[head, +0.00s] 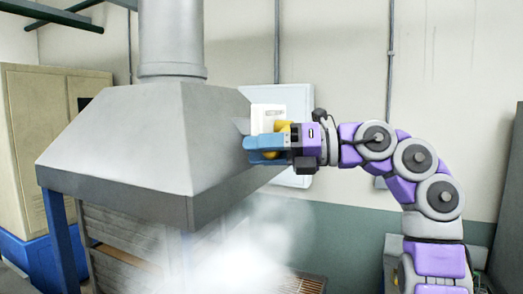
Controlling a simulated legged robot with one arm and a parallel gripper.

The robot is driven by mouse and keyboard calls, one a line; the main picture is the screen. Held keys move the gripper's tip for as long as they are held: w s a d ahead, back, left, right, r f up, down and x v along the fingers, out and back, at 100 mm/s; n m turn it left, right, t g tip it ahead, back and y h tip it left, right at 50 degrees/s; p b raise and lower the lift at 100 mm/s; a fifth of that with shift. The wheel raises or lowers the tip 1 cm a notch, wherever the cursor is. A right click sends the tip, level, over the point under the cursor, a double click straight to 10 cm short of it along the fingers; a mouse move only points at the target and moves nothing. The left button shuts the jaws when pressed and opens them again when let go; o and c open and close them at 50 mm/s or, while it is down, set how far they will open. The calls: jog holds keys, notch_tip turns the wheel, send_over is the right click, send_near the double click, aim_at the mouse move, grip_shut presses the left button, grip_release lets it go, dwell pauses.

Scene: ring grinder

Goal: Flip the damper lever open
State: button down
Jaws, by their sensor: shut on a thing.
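A grey metal hood (120,140) with a round duct on top fills the left middle of the head view. A small white box (270,113) is at the hood's right side, behind my gripper. A yellow part, which looks like the damper lever (283,126), shows at the front of this box. My gripper (268,145), with blue fingers, has come in from the right and is shut on the yellow lever. The fingers cover much of the lever, so its exact angle cannot be told.
White smoke (240,245) hangs below the hood, in front of a grating (297,284). A pale wall panel (298,178) is behind my gripper. A beige cabinet (30,120) stands at the far left. The wall above my arm is clear apart from thin pipes.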

jog(key=shift+r, duration=0.1)
jog(key=c, duration=0.7)
grip_release()
jog(key=shift+o, duration=0.2)
jog(key=shift+d, duration=0.1)
jog(key=shift+d, duration=0.2)
jog(key=s+d+r+p, duration=0.1)
jog(key=d, duration=1.5)
jog(key=shift+d+p, duration=0.25)
jog(key=shift+p, duration=0.15)
jog(key=shift+s, duration=0.1)
